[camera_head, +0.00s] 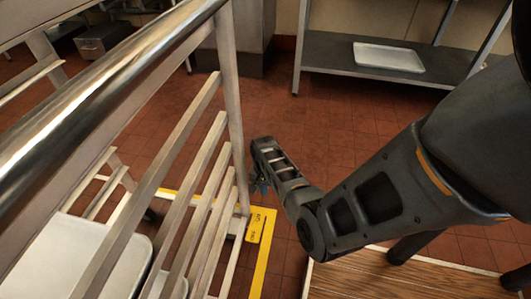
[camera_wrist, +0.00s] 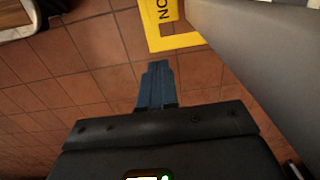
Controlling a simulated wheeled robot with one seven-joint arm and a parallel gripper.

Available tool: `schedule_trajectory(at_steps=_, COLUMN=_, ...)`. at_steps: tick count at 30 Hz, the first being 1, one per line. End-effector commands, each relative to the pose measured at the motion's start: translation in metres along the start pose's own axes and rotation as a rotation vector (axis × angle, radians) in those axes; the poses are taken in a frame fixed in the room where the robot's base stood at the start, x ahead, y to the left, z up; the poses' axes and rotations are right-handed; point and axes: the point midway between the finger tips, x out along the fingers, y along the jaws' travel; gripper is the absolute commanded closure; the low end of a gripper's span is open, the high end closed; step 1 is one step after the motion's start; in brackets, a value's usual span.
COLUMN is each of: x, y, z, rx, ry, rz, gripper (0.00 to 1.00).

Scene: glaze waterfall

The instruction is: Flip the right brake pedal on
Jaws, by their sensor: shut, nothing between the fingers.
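A metal rack (camera_head: 228,110) with slanted rails stands at the left in the head view, and my gripper (camera_head: 262,188) is low beside its near right post. In the wrist view the blue fingers of my gripper (camera_wrist: 157,66) are shut and empty above the tiled floor. A grey metal beam (camera_wrist: 275,55), likely part of the rack, is to their right and apart from them. I cannot make out a brake pedal clearly in either view. The rack's foot is partly hidden by its own rails.
Yellow floor marking (camera_head: 262,262) with lettering runs around the rack's foot, and this marking (camera_wrist: 190,40) lies ahead of the fingers. White trays (camera_head: 65,255) sit in the rack. A shelf (camera_head: 330,58) with a white tray stands behind. Red tiled floor between is clear.

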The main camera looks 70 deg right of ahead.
Motion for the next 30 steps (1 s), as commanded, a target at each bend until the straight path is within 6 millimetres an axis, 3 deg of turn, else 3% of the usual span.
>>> schedule_trajectory(at_steps=1, x=-0.017, y=0.0, z=-0.003, rx=0.0, ry=0.002, rz=-0.001, gripper=1.0)
schedule_trajectory(at_steps=6, x=-0.055, y=0.0, z=-0.01, rx=0.0, ry=0.002, rz=-0.002, gripper=1.0)
schedule_trajectory(at_steps=15, x=-0.111, y=-0.001, z=-0.021, rx=0.001, ry=0.002, rz=-0.002, gripper=1.0)
schedule_trajectory(at_steps=21, x=-0.127, y=-0.001, z=-0.024, rx=0.0, ry=0.001, rz=-0.002, gripper=1.0)
schedule_trajectory(at_steps=30, x=-0.13, y=-0.001, z=-0.025, rx=0.0, ry=0.0, rz=-0.001, gripper=1.0)
